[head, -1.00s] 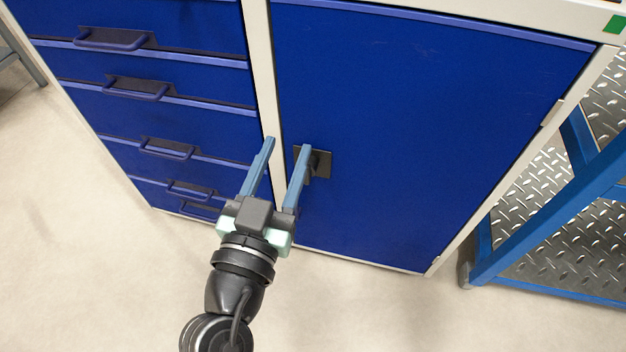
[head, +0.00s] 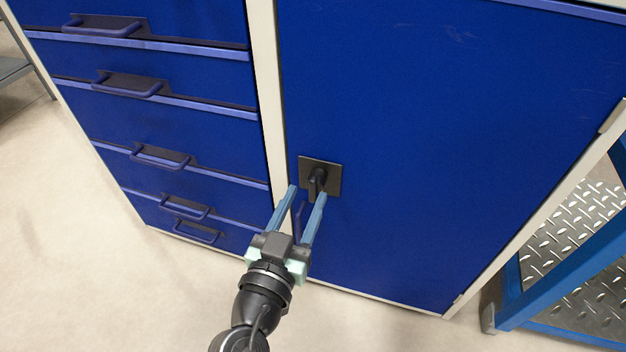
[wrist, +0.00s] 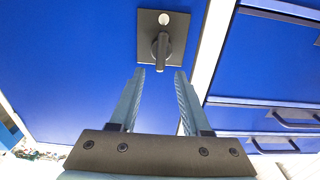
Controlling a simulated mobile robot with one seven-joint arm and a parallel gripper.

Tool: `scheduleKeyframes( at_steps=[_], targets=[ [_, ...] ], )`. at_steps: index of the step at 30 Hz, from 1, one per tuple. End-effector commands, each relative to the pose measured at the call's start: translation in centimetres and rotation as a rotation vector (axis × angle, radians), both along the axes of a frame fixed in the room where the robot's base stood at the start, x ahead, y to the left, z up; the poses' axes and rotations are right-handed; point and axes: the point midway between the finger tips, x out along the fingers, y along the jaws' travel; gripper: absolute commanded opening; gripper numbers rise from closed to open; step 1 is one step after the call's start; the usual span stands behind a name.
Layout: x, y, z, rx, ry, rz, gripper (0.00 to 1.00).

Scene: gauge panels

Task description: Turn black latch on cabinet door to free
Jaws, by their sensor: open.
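The black latch (head: 316,182) sits on a dark square plate (head: 334,172) near the left edge of the blue cabinet door (head: 430,130). Its handle points down in the head view. The latch also shows in the wrist view (wrist: 161,50), on its plate (wrist: 178,30), with the handle hanging toward my fingers. My gripper (head: 308,190) is open and empty. Its two blue-grey fingers point at the latch from below. In the wrist view, the fingertips (wrist: 160,70) lie either side of the handle's lower end, with clear space between. I see no contact.
Blue drawers with bar handles (head: 160,158) stand left of the door, past a pale frame post (head: 268,100). A blue frame with metal tread plate (head: 570,235) stands at the right. The pale floor (head: 90,270) is clear at the front left.

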Motion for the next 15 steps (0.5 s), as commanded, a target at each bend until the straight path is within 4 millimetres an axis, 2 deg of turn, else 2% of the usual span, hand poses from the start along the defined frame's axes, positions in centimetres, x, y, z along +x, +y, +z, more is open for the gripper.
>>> scheduleKeyframes(
  at_steps=[1, 6, 15],
  targets=[
    [1.0, -0.3, 0.0, 0.000, -0.003, -0.001, 0.47],
    [3.4, -1.1, -0.1, -0.001, -0.002, -0.001, 0.47],
    [4.9, -1.6, 0.0, 0.000, -0.001, 0.001, 0.47]
  ],
)
